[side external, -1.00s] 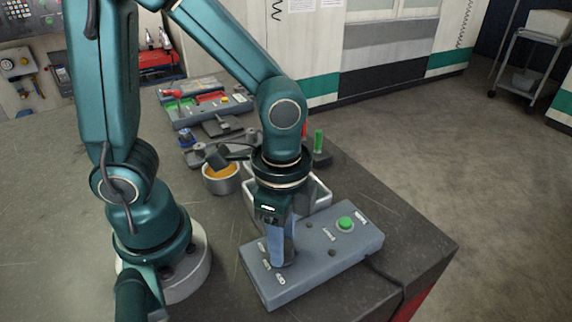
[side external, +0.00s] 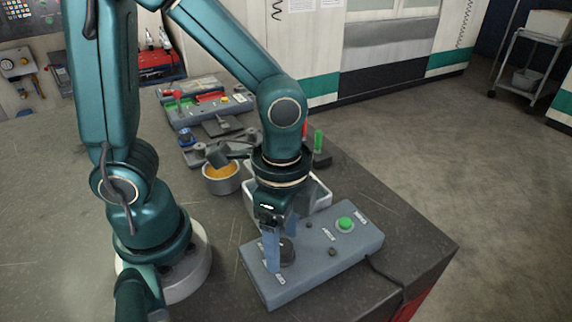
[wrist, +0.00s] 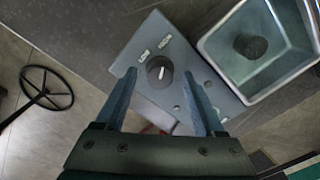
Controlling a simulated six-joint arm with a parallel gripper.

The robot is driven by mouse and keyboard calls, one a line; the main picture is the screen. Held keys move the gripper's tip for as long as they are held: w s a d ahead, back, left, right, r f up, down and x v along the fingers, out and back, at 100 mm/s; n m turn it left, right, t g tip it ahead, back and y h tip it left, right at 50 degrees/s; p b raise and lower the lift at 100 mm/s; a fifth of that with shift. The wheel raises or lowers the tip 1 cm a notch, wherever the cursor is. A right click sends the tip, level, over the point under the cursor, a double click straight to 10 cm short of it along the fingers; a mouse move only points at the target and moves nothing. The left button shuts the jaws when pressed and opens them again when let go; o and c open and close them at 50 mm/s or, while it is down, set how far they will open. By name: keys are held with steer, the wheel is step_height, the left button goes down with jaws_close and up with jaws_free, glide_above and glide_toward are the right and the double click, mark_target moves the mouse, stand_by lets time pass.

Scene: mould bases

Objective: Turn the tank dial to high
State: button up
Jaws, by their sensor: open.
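The grey control box (side external: 320,270) lies on the bench near its front edge. Its round black dial (side external: 288,251) is partly covered by my gripper in the side view. In the wrist view the dial (wrist: 152,79) shows a short white pointer line, with small labels (wrist: 164,41) on the box face near it; I cannot read them. My gripper (wrist: 160,74) is open, with one finger on each side of the dial and visible gaps between. In the side view my gripper (side external: 280,254) points down over the dial end of the box.
A green button (side external: 345,224) stands on the box's far end. A pale tray (side external: 322,200) is behind the box; it holds a dark round piece in the wrist view (wrist: 250,46). A cup with orange contents (side external: 222,180) stands to the left. Bare bench lies left of the box.

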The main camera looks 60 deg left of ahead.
mark_target(283, 245)
steer(key=shift+r, duration=2.55)
steer(key=shift+w+a+r, duration=0.15)
steer(key=shift+w+r, duration=0.05)
steer(key=s+a+r+n+t, duration=0.1)
steer(key=a+r+n+t, duration=0.4)
steer(key=n, duration=0.5)
steer(key=shift+a+n+t, duration=0.3)
steer(key=shift+a, duration=0.15)
